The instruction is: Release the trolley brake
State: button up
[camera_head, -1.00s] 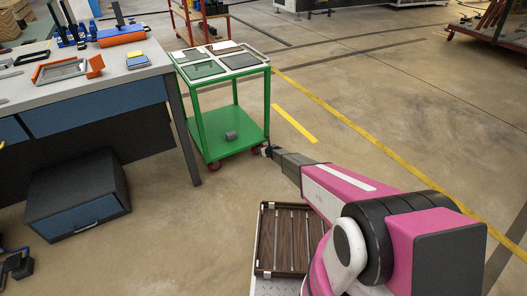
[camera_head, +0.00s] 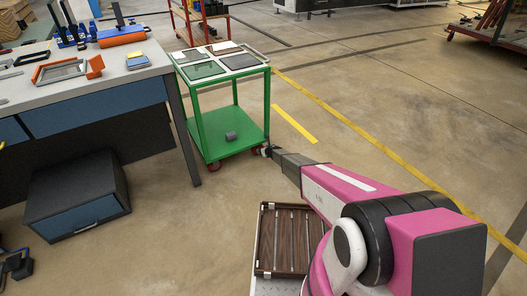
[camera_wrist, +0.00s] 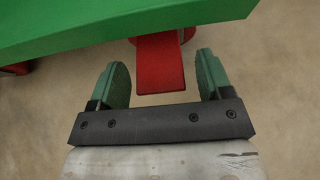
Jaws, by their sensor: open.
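The green trolley (camera_head: 232,141) stands beside the workbench in the head view, with red wheels under its lower shelf. In the wrist view, the green shelf edge (camera_wrist: 120,22) crosses the top. A red brake pedal (camera_wrist: 160,64) juts out from under it toward me. My gripper (camera_wrist: 161,76) is open, with one green-padded finger on each side of the pedal and a gap on both sides. In the head view, my gripper (camera_head: 268,151) is small and dark at the trolley's near right corner, and the pedal there is hidden by it.
The workbench (camera_head: 95,89) with tools is left of the trolley, and a dark drawer cabinet (camera_head: 77,192) stands beneath it. The floor right of the trolley is clear.

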jog(key=v, duration=1)
jog(key=shift+s+d+r, duration=0.2)
jog(key=shift+s, duration=0.05)
